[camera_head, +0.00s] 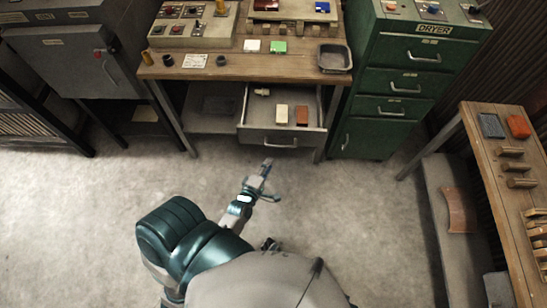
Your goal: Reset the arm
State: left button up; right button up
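My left arm (190,240) comes in from the lower left and reaches forward over the concrete floor. My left gripper (269,181) is in front of the open drawer of the wooden workbench, apart from it. Its fingers are spread and nothing shows between them. A small dark part (270,243) sticks out at the edge of my body and may belong to my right gripper; most of my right arm is hidden.
The wooden workbench (270,68) holds control boxes, small blocks and a grey tray (334,58). Its open drawer (267,138) holds several small items. A green dryer cabinet (395,105) stands right of it. A wooden side table (500,190) is at the right. The floor between is clear.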

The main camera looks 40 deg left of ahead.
pick_arm(q)
jog(key=shift+s, duration=0.4)
jog(key=shift+d, duration=0.1)
jog(key=s+d+f+m+g+h, duration=0.2)
jog(key=s+d+f+m+g, duration=0.3)
jog(key=f, duration=0.5)
jog(key=s+d+f+m+g+h, duration=0.2)
jog(key=d+f+m, duration=0.1)
jog(key=f+m, duration=0.5)
jog(key=s+f+m+g+y, duration=0.1)
jog(key=s+f+m+g, duration=0.6)
jog(key=s+f, duration=0.6)
jog(key=s+m, duration=0.2)
jog(key=shift+s+a+m, duration=0.15)
jog(key=shift+m, duration=0.25)
jog(key=shift+f, duration=0.1)
